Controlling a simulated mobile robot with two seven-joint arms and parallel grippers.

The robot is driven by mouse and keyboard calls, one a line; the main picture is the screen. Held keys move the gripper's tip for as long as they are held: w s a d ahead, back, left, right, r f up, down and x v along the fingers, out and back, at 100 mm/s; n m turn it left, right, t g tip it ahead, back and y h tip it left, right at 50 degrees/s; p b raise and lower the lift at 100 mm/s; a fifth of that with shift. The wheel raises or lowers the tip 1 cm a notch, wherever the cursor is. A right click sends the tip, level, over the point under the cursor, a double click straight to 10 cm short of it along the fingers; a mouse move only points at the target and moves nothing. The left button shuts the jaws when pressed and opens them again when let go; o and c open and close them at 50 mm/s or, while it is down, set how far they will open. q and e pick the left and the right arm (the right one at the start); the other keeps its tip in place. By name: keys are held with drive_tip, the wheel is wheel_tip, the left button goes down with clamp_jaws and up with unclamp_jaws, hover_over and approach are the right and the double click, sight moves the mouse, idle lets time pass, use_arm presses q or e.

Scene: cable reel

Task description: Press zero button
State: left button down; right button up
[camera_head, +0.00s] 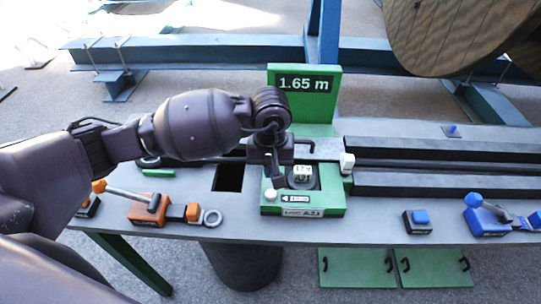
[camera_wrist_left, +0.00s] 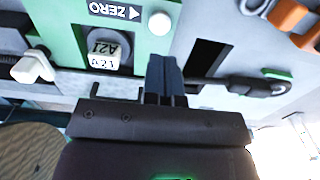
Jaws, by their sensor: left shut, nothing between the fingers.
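The zero button is a small white round knob (camera_head: 270,194) on the front left of the green counter unit (camera_head: 325,205), left of a label with an arrow. In the left wrist view the button (camera_wrist_left: 160,23) shows near the top, beside the upside-down ZERO label (camera_wrist_left: 115,10). My left gripper (camera_head: 276,180) points down over the unit's left side, just behind the button. In the left wrist view its fingers (camera_wrist_left: 163,62) are together and empty, and apart from the button in the picture. The height above the panel is hard to tell. My right gripper is not in view.
A green display (camera_head: 304,84) reads 1.65 m. A white-tipped lever (camera_head: 347,161) stands right of the counter wheel. A dark square hole (camera_head: 229,178) lies left of the unit. Orange tools (camera_head: 147,212) lie left and blue tools (camera_head: 486,222) right.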

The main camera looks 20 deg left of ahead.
sight(270, 193)
use_arm(q)
wheel_tip(270, 193, down, 6)
drive_tip(key=shift+s+r, duration=0.1)
drive_tip(key=shift+r, duration=0.1)
drive_tip(key=shift+f, duration=0.8)
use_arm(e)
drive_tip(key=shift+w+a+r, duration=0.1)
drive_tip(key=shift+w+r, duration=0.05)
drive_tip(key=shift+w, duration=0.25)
